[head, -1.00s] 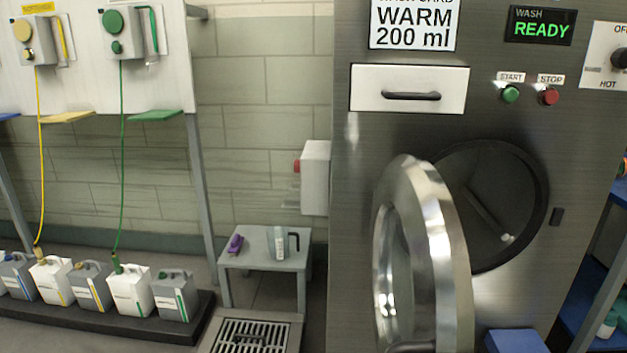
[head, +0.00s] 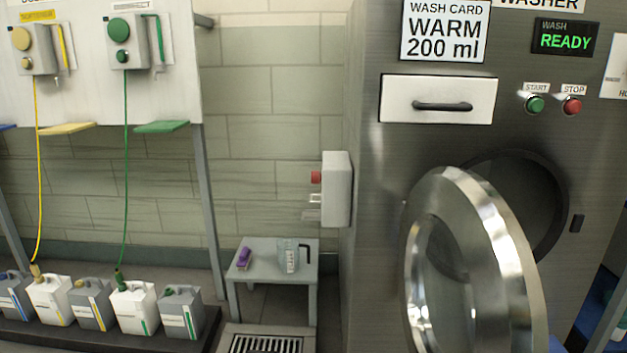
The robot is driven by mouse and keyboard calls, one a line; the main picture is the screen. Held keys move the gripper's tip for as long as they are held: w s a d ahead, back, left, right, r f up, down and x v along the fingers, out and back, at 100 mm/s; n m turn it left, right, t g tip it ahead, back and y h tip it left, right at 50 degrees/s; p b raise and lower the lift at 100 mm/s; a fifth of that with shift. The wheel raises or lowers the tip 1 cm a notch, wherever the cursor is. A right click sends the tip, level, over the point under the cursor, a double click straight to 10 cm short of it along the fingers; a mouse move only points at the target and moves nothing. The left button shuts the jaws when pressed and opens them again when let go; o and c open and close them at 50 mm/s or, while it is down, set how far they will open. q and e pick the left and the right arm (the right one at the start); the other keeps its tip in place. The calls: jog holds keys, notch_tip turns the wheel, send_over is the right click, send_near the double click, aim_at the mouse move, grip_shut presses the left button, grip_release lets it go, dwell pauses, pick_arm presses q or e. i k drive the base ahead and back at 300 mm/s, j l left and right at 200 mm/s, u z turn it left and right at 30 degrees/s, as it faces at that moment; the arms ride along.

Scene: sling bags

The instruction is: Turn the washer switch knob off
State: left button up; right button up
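The washer (head: 375,165) is a tall steel machine at the right in the head view. Its round door (head: 475,270) stands open toward me. The switch knob is not in view now; only the left edge of its white plate (head: 616,68) shows at the right picture edge. The washer display (head: 565,38) reads READY. A green START button (head: 535,104) and a red STOP button (head: 572,106) sit below it. Neither of my grippers is in view.
A small grey table (head: 275,258) holds a purple object (head: 244,258) and a clear jug (head: 290,256). A floor drain (head: 265,344) lies before it. Several canisters (head: 133,306) stand on a low dark platform at the left. A white box with a red button (head: 336,190) hangs beside the washer.

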aim_at(316, 176)
jog(key=j+z, duration=0.45)
jog(key=j, duration=1.1)
